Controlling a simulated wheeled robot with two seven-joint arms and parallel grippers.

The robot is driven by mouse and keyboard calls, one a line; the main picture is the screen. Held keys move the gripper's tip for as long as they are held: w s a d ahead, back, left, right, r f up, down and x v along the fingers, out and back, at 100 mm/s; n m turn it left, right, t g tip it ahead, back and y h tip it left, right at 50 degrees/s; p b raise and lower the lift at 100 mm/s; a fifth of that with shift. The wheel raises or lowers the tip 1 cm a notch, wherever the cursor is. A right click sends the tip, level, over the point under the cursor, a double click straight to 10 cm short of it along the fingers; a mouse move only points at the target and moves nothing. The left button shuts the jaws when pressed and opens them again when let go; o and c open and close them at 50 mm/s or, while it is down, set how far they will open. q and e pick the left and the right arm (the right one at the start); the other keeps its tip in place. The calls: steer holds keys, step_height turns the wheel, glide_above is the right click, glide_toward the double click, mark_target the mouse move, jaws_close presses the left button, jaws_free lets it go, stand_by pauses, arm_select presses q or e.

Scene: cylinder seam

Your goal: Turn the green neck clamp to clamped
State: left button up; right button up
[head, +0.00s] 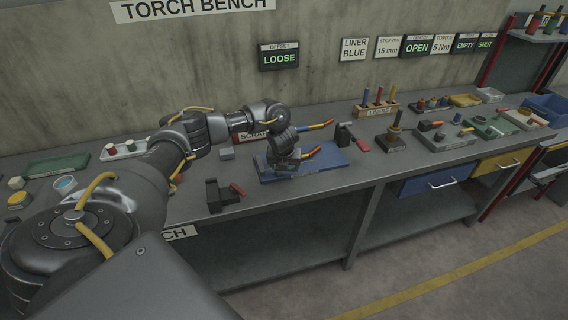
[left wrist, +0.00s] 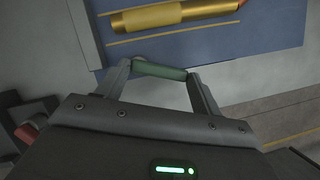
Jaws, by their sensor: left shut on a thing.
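In the left wrist view, the green neck clamp (left wrist: 160,69) shows as a short green bar between the fingers of my left gripper (left wrist: 160,73). Both fingertips meet its ends, so the gripper is shut on it. In the head view, my left gripper (head: 283,165) is low over the blue mat (head: 335,160), and the clamp is hidden behind it. A brass torch neck (left wrist: 175,16) lies on the mat just beyond the clamp in the left wrist view. The offset sign (head: 279,57) on the wall reads LOOSE. My right gripper is not in view.
A dark stand with a red handle (head: 222,194) is left of the mat near the front edge. Another dark block with a red handle (head: 345,134) is right of it. A liner rack (head: 376,110) and several fixtures stand farther right.

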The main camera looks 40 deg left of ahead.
arm_select(q)
steer(key=n, duration=0.1)
steer(key=w+n+y+p, duration=0.1)
steer(key=n, duration=0.1)
steer(key=shift+a+r+g, duration=0.15)
steer(key=shift+g, duration=0.15)
steer(key=shift+w+a+n+g+p, duration=0.15)
steer(key=shift+n+g+p, duration=0.15)
steer(key=shift+n+p, duration=0.35)
steer(key=shift+n, duration=0.25)
steer(key=o, duration=1)
